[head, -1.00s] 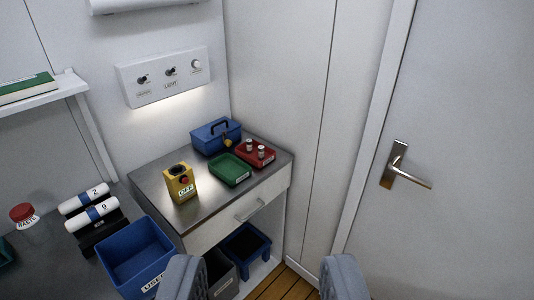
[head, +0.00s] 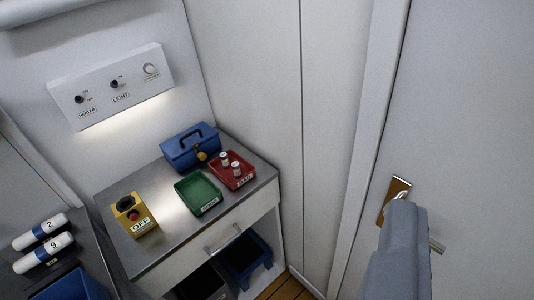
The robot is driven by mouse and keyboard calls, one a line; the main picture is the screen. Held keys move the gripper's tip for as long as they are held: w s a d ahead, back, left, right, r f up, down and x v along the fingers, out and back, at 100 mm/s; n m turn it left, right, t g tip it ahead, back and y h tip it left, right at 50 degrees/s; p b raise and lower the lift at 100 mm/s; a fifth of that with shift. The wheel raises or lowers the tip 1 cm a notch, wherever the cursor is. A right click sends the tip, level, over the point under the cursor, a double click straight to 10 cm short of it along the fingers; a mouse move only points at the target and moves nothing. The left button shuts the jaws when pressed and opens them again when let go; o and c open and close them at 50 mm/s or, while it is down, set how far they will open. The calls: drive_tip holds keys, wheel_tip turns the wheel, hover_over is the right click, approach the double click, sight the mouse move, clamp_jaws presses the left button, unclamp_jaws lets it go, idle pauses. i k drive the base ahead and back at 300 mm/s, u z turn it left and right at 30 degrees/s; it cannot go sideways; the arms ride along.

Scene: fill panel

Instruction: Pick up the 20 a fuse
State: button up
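Two small pale cylinders with dark reddish bands, which look like fuses, stand upright in the red tray (head: 244,181) on the counter. One is the rear fuse (head: 224,158) and the other is the front fuse (head: 236,169). Their ratings are too small to read, so I cannot tell which is 20 A. One grey finger of my gripper (head: 400,250) shows at the lower right, in front of the door handle and well apart from the tray. The other finger is out of view. Nothing shows held, and the space left of the visible finger is empty.
A green tray (head: 198,194) sits left of the red one, and a blue padlocked box (head: 190,148) stands behind. A yellow OFF box with a red button (head: 134,216) is on the counter's left. Walls close in behind and right; the door handle (head: 392,200) juts out.

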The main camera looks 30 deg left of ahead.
sight(235, 166)
drive_tip(key=u, duration=0.35)
drive_tip(key=i, duration=1.05)
drive_tip(key=u, duration=0.7)
